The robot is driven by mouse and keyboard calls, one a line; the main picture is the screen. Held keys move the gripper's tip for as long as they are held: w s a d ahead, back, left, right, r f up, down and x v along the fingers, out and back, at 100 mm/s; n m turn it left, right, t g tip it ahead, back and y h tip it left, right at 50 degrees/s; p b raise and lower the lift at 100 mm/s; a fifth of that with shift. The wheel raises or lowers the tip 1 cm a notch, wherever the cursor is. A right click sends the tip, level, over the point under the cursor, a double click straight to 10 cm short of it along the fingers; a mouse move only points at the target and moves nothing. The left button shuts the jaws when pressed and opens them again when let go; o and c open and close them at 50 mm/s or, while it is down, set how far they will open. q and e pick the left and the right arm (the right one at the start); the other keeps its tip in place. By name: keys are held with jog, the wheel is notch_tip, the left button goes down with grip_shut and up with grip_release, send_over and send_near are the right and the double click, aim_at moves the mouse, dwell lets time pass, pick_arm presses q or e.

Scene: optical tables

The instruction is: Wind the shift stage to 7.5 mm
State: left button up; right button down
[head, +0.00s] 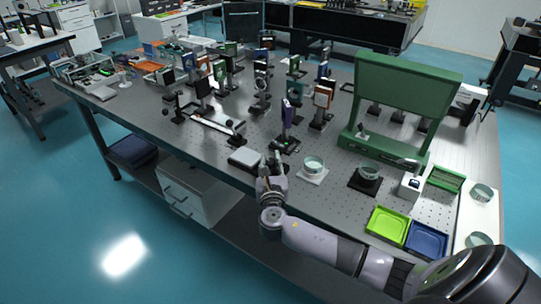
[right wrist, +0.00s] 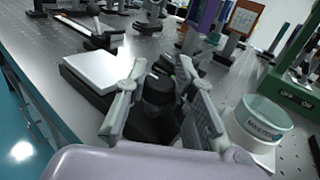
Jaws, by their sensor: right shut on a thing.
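The shift stage (head: 286,146) stands near the front edge of the table, with a purple upright mount (head: 287,115) on it. The purple mount also shows at the top of the right wrist view (right wrist: 206,14). My right gripper (head: 274,165) reaches the stage from the front edge. In the right wrist view its two fingers (right wrist: 165,95) stand on either side of a dark round knob (right wrist: 158,90) and are shut on it. The fingers partly hide the stage body. I cannot read any scale. My left gripper is not in view.
A flat light-topped box (head: 245,157) lies just left of my right gripper. A round glass dish (head: 313,165) on a white pad stands just right of it. A green frame (head: 405,105) and green and blue trays (head: 388,226) are further right. Several mounted optics crowd the table behind.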

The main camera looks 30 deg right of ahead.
jog(key=m+g+h, duration=0.3)
jog(key=h, duration=0.1)
jog(key=shift+a, duration=0.1)
jog(key=shift+m+g+h, duration=1.1)
jog(key=shift+m+g, duration=0.4)
jog(key=shift+g, duration=0.4)
jog(key=shift+g, duration=0.3)
jog(key=c, duration=1.3)
grip_release()
jog(key=shift+c, duration=0.2)
jog(key=v, duration=1.2)
jog(key=shift+f, duration=0.2)
jog(key=shift+f, duration=0.1)
